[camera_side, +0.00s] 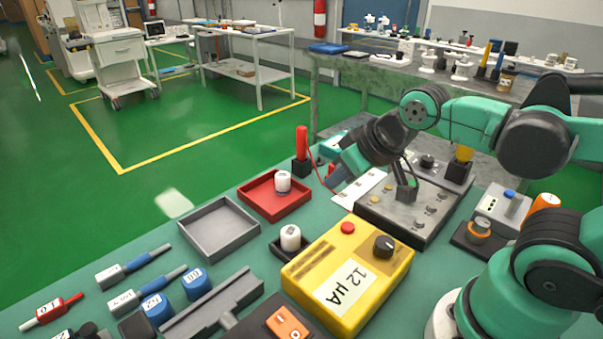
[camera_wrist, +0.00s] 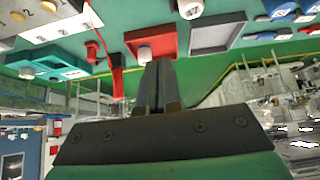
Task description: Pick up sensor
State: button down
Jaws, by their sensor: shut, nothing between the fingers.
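No object is clearly labelled as the sensor, so I cannot tell which one it is. One white cylinder (camera_side: 283,181) stands in the red tray (camera_side: 264,204). Another white cylinder (camera_side: 290,238) stands in a small dark holder beside the yellow meter box (camera_side: 349,275). My gripper (camera_side: 337,176) is above the back of the bench, right of the red tray, partly hidden by the wrist. In the wrist view my gripper (camera_wrist: 158,68) is shut and empty, with the red tray (camera_wrist: 163,38) and its white cylinder (camera_wrist: 145,53) beyond the fingertips.
An empty grey tray (camera_side: 219,229) lies left of the red tray. A red-handled probe (camera_side: 302,145) stands in a black holder near my gripper, with a red cable. A grey control panel (camera_side: 420,212) lies below my arm. Several labelled tools and blue-capped items occupy the front left.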

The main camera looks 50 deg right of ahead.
jog(key=shift+c, duration=1.5)
grip_release()
jog(key=m+g, duration=0.4)
jog(key=g, duration=0.3)
send_over(290, 231)
jog(key=f, duration=0.5)
jog(key=shift+s+d, duration=0.1)
jog(key=shift+d, duration=0.15)
jog(key=shift+a+f+m, duration=0.25)
jog(key=shift+f+m, duration=0.05)
jog(key=shift+f, duration=3.1)
